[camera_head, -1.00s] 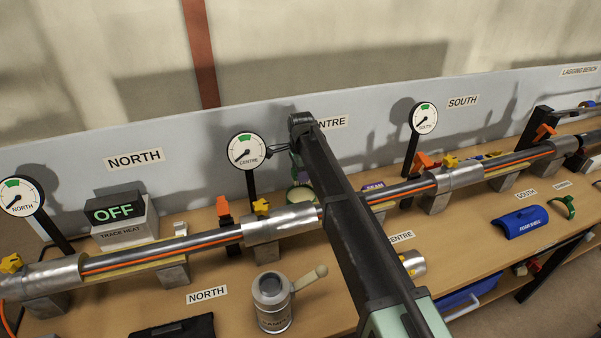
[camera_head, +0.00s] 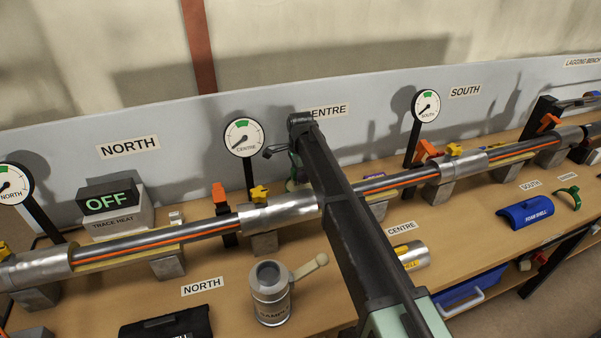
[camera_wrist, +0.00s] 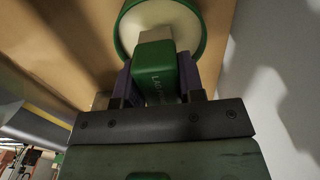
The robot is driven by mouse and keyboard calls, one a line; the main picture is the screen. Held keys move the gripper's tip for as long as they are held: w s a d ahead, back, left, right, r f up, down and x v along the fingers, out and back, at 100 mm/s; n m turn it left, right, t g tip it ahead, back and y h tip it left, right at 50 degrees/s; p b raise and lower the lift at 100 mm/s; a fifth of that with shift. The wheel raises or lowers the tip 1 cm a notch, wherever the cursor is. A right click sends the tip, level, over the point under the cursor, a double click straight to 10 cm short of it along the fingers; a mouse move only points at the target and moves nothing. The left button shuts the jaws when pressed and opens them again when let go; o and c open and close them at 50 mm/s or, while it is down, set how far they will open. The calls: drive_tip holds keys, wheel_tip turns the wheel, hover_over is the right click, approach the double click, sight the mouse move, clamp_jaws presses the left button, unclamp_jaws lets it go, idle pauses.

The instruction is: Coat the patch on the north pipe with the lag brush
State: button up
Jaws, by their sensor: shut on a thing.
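My gripper (camera_wrist: 156,85) is shut on that handle, one finger on each side. The brush's pale end (camera_wrist: 155,38) lies over a round green-rimmed pot (camera_wrist: 124,35) with cream contents; I cannot tell whether they touch. In the head view my arm hides most of the gripper and the pot, behind the pipe line. The north pipe (camera_head: 150,238) runs along the left, with an orange line and yellow lagging edge showing between metal sleeves. I cannot make out the patch.
The trace heat box (camera_head: 112,207) reads OFF behind the north pipe. A metal can with a handle (camera_head: 270,295) stands in front. Gauges on posts, such as the centre gauge (camera_head: 243,137), rise behind the pipe. A blue foam shell (camera_head: 525,214) lies at right.

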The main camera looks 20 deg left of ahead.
drive_tip(key=shift+f+b, duration=1.15)
idle(0.4)
drive_tip(key=shift+r, duration=0.15)
wheel_tip(320, 180, up, 7)
drive_tip(key=p, duration=0.7)
idle(0.4)
